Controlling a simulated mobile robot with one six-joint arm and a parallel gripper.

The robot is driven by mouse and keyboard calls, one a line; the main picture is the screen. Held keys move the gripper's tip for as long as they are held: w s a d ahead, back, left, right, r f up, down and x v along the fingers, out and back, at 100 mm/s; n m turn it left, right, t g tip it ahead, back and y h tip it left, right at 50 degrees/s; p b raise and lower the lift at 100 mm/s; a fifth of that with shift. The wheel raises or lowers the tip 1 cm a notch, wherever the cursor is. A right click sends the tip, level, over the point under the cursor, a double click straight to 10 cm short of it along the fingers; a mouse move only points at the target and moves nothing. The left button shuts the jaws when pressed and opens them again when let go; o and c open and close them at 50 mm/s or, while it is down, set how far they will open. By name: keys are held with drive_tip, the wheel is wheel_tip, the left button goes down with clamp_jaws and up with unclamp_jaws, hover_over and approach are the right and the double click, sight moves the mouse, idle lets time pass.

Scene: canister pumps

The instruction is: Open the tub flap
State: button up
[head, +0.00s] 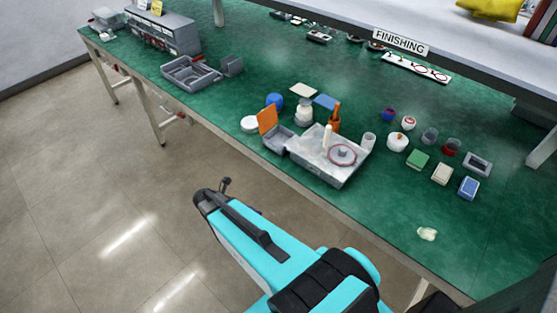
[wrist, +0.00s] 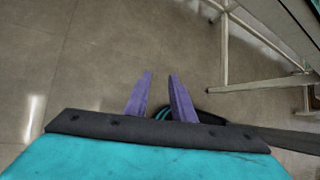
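A small grey tub (head: 279,140) sits near the front edge of the green bench, left of a grey pump block. Its orange flap (head: 267,119) stands raised at the tub's left side, and the tub's inside shows. My gripper's two purple fingers (wrist: 160,76) are apart with nothing between them in the wrist view, pointing over the bare floor. In the head view my turquoise arm ends in front of the bench, off its edge and well short of the tub; the fingers cannot be made out there. The tub and flap are not in the wrist view.
The pump block (head: 318,164) with a red ring stands right of the tub. A white round lid (head: 250,124), a blue ball (head: 274,100) and an orange bottle (head: 334,118) are close by. Several small containers stand at right. Bench legs (wrist: 224,60) show in the wrist view.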

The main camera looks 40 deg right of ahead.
drive_tip(key=s+a+f+m+g+y+b, duration=0.1)
drive_tip(key=s+a+f+m+y+b, duration=0.2)
drive_tip(key=s+a+f+m, duration=0.4)
drive_tip(key=s+a+f+m+g+y+b, duration=0.2)
drive_tip(key=s+a+f+m, duration=0.6)
drive_tip(key=s+m, duration=0.6)
drive_tip(key=s+a+y+b, duration=0.1)
drive_tip(key=a+y, duration=0.1)
drive_tip(key=shift+g+y, duration=0.3)
drive_tip(key=shift+y, duration=0.1)
drive_tip(key=shift+o, duration=0.2)
drive_tip(key=shift+o, duration=0.9)
drive_tip(key=shift+r, duration=0.1)
